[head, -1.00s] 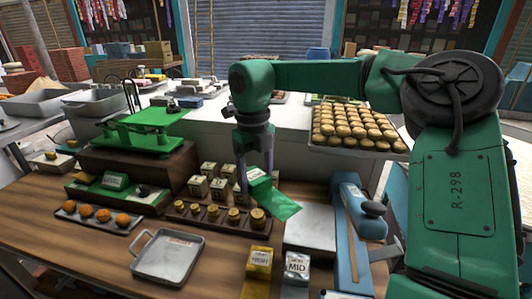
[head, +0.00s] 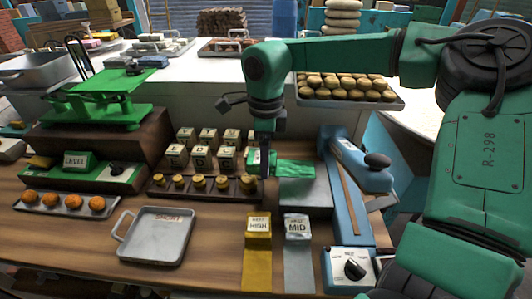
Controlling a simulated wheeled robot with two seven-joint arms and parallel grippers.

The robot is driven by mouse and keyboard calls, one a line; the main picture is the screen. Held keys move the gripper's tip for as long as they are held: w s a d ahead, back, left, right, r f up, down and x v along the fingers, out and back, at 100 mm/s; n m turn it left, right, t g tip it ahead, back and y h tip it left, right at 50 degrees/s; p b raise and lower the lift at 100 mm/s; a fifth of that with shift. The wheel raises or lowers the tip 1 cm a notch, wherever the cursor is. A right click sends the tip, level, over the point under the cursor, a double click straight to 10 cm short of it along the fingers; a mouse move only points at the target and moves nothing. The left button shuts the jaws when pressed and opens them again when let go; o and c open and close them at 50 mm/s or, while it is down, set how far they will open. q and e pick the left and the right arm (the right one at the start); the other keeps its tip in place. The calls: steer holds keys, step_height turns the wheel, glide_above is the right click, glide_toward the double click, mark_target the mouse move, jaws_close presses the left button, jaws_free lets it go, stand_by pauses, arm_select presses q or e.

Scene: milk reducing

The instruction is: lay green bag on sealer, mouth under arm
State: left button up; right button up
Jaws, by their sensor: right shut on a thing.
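The green bag (head: 296,169) is in the head view, held nearly flat over the back end of the pale plate (head: 305,192) left of the sealer's arm. My right gripper (head: 265,172) is shut on the bag's left end, and the bag's free end points right toward the sealer. The sealer (head: 350,195) is blue, with a long arm and a dark round knob (head: 377,160) at its right. I cannot tell whether the bag touches the plate. My left gripper is not in view.
A row of brass weights (head: 200,182) and several labelled cubes (head: 200,148) stand just left of my gripper. HIGH (head: 258,226) and MID (head: 297,228) blocks and a dial box (head: 350,268) are in front. A grey tray (head: 157,237) lies front left.

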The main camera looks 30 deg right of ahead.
mark_target(309, 169)
step_height(309, 169, down, 2)
steer(key=shift+s+f+b, duration=0.1)
steer(key=shift+f+b, duration=0.05)
steer(key=shift+b, duration=0.45)
steer(key=shift+s+d+f+p, duration=0.1)
steer(key=shift+s+d+p, duration=0.15)
steer(key=shift+s+d, duration=0.95)
steer(key=shift+s+d+f+p, duration=0.2)
steer(key=shift+s+d, duration=0.6)
steer(key=shift+d, duration=0.65)
steer(key=shift+s+d+f+p, duration=0.1)
steer(key=shift+s+d+p, duration=0.2)
steer(key=shift+s+d, duration=0.9)
steer(key=shift+w+d, duration=0.15)
steer(key=shift+w, duration=0.05)
steer(key=shift+f+b, duration=0.4)
steer(key=shift+f, duration=0.05)
steer(key=o, duration=1.4)
step_height(309, 169, up, 15)
steer(key=shift+f, duration=0.15)
